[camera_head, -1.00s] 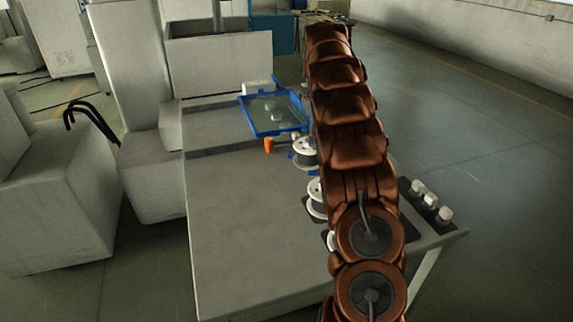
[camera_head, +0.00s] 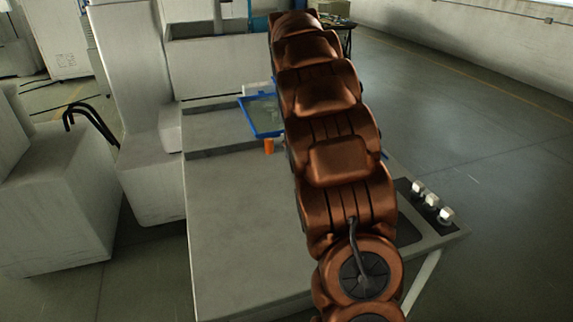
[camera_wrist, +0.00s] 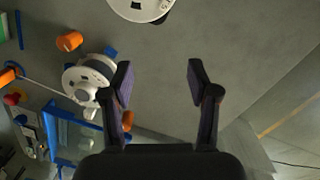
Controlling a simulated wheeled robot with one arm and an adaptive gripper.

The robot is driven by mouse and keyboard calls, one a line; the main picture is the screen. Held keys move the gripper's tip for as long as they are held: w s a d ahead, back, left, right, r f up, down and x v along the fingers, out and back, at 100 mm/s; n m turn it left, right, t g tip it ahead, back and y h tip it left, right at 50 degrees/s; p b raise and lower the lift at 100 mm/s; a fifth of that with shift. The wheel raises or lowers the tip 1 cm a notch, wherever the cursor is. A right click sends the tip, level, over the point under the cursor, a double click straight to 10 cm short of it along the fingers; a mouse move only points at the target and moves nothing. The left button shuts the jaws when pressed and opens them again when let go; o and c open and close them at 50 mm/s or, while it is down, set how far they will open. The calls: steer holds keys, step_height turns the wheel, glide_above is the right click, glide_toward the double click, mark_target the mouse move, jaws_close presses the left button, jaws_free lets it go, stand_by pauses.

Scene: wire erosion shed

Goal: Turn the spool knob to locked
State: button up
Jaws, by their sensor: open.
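My gripper (camera_wrist: 160,82) is open and empty in the wrist view, its two dark fingers apart above the grey table top (camera_wrist: 168,105). A white spool (camera_wrist: 75,75) lies left of the fingers, and a second spool (camera_wrist: 135,8) is cut by the top edge. An orange knob-like piece (camera_wrist: 69,41) sits near the first spool. Another orange piece (camera_wrist: 127,120) is partly behind the left finger. I cannot tell which piece is the spool knob or how it is turned. In the head view, my arm hides the gripper and the spools.
A blue-framed clear panel (camera_head: 246,119) stands at the table's far side, with an orange piece (camera_head: 269,146) by its near corner. Light knobs (camera_head: 431,200) sit on a dark panel at the right edge. The table's left part (camera_head: 240,220) is clear.

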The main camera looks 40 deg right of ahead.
steer(key=s+a+m, duration=0.1)
steer(key=s+a, duration=0.3)
steer(key=a, duration=0.3)
steer(key=shift+s+a+b, duration=0.15)
steer(key=shift+s+b, duration=0.15)
stand_by(0.4)
